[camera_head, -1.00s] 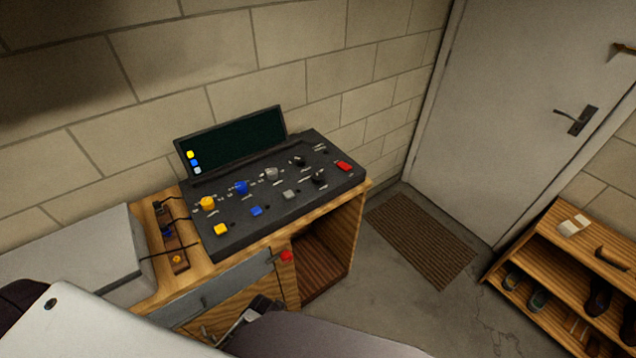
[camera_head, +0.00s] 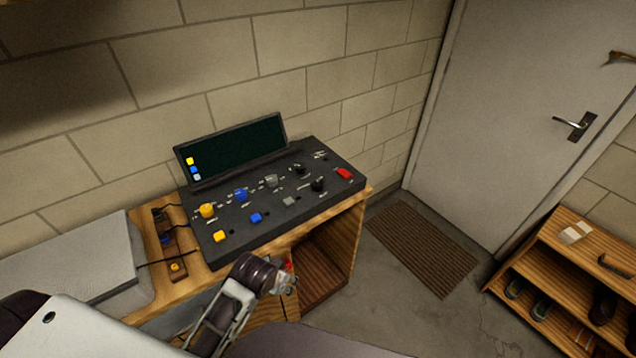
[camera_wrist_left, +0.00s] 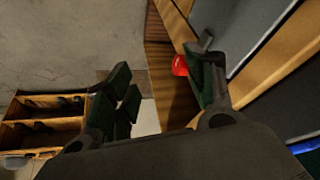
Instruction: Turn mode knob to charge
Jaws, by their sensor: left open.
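The black control console (camera_head: 230,245) sits on the wooden bench, with a dark screen (camera_head: 240,147) behind it. Its knobs are yellow (camera_head: 207,210), blue (camera_head: 241,195), grey (camera_head: 271,181) and two black ones, upper (camera_head: 299,168) and lower (camera_head: 318,185). The labels are too small to read, so I cannot tell which is the mode knob. My left gripper (camera_head: 284,278) is in front of the bench, below the console's front edge, apart from the knobs. In the left wrist view, its fingers (camera_wrist_left: 163,82) are spread and empty. My right gripper is not in view.
The console also carries yellow, blue, grey and red buttons. A power strip (camera_head: 172,245) with cables lies left of it. A shoe rack (camera_head: 565,245) and door (camera_head: 510,110) are at right.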

